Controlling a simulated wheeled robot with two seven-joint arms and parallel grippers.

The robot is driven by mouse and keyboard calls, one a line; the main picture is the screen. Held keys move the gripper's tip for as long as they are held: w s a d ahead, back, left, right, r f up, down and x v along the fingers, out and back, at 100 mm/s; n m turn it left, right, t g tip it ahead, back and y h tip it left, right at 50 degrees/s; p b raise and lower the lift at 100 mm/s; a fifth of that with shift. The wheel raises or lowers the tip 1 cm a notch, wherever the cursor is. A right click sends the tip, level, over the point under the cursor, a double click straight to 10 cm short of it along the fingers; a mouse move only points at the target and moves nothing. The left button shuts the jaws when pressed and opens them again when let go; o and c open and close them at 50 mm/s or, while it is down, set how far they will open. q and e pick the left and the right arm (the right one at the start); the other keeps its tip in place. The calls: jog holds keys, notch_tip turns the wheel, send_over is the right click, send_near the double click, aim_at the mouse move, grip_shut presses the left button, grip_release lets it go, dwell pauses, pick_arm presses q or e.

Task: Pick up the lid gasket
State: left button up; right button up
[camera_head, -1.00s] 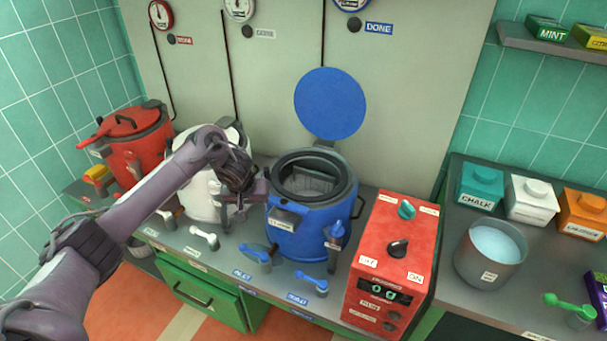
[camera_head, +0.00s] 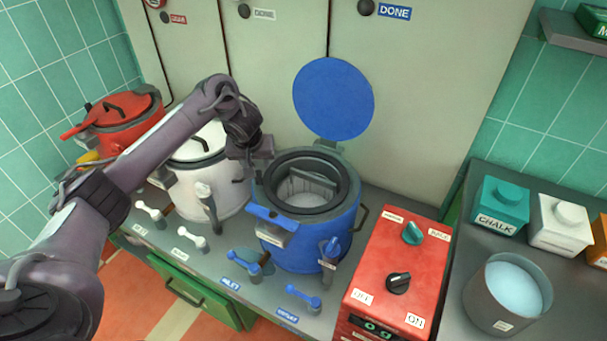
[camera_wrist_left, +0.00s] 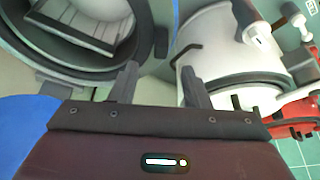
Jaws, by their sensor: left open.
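The blue kettle (camera_head: 318,240) stands open, its round blue lid (camera_head: 333,98) raised behind it. A thick dark ring (camera_head: 310,211) lies around its mouth; it looks like the lid gasket, though I cannot tell it surely from the rim. In the left wrist view the dark ring (camera_wrist_left: 88,73) is at upper left, with a slatted insert inside the pot. My left gripper (camera_head: 262,160) is open and empty, just left of the mouth and above it. Its two fingers (camera_wrist_left: 160,82) show apart in the wrist view, between the blue and white kettles. My right gripper is out of view.
The white kettle (camera_head: 207,185) and red kettle (camera_head: 122,118) stand left, lids on. A red control box (camera_head: 395,260) stands right of the blue kettle. Small valve levers line the counter front. A grey pot (camera_head: 505,295) and labelled tubs are on the right counter.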

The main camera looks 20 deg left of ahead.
aim_at(258, 174)
pick_arm(q)
jog(key=f, duration=0.2)
jog(key=shift+a+f, duration=0.2)
jog(key=shift+f, duration=0.15)
jog(key=x, duration=0.2)
jog(key=shift+w+f, duration=0.15)
jog(key=shift+f, duration=0.25)
jog(key=shift+w+f, duration=0.25)
jog(key=shift+f, duration=0.2)
jog(key=c, duration=0.9)
jog(key=shift+r, duration=0.1)
grip_shut()
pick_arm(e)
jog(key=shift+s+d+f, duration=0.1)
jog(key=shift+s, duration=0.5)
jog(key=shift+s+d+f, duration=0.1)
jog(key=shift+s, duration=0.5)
